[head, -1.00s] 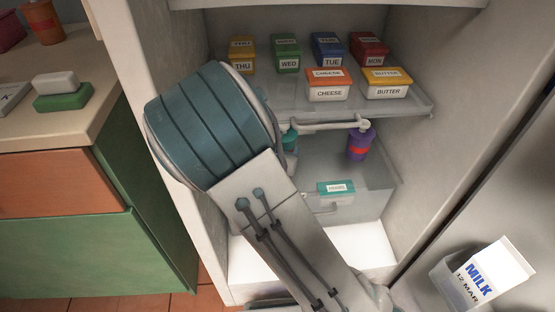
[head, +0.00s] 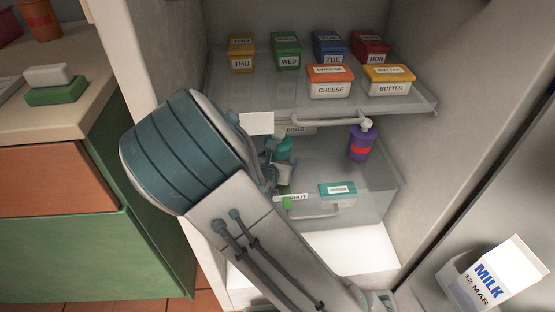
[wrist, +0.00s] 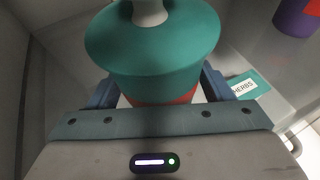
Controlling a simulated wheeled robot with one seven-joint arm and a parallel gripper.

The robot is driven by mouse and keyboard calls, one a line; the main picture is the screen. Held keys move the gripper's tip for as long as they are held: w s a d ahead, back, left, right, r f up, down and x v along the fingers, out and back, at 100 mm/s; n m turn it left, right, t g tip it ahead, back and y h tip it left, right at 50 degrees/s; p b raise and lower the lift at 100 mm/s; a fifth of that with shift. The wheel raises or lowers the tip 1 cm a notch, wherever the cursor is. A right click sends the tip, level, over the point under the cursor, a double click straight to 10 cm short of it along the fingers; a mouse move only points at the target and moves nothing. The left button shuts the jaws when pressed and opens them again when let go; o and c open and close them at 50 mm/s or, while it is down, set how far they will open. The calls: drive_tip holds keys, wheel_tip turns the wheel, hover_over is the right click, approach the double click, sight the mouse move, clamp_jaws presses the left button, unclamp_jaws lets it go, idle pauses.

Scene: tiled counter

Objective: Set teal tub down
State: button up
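The teal tub (wrist: 155,45) fills the upper middle of the wrist view. It is round, with a pale knob on top and a red band below. In the head view it is small and partly hidden by my wrist (head: 283,148). My gripper (wrist: 158,92) has a finger on each side of the tub at the red band and looks shut on it. The fingertips and the tub's base are hidden. The tub is over the left part of the lower fridge area, left of a flat teal HERBS box (head: 337,189).
A purple bottle (head: 360,143) with a red band stands to the right. Above is a clear shelf (head: 225,95) with several labelled boxes. A milk carton (head: 490,272) is at lower right. The fridge's left wall is close to my arm.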

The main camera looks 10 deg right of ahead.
drive_tip(key=shift+r, duration=0.1)
drive_tip(key=shift+s+r+p, duration=0.2)
drive_tip(key=shift+r+p, duration=0.05)
drive_tip(key=shift+p, duration=0.1)
drive_tip(key=p+v, duration=0.5)
drive_tip(key=v, duration=0.6)
drive_tip(key=shift+s+a, duration=0.2)
drive_tip(key=shift+s, duration=0.05)
drive_tip(key=s+d+r+m+g+h, duration=0.2)
drive_tip(key=s+d+m+g, duration=0.25)
drive_tip(key=d+m, duration=0.4)
drive_tip(key=s+d+r+m+g+h, duration=0.1)
drive_tip(key=s+d+r+m+g, duration=0.1)
drive_tip(key=s+d+m+g, duration=0.45)
drive_tip(key=s+a+r+m+y, duration=0.3)
drive_tip(key=s+r+m+y, duration=0.2)
drive_tip(key=m, duration=1.1)
drive_tip(key=r+y, duration=0.1)
drive_tip(key=y, duration=0.2)
drive_tip(key=shift+r+m, duration=0.3)
drive_tip(key=shift+r, duration=0.1)
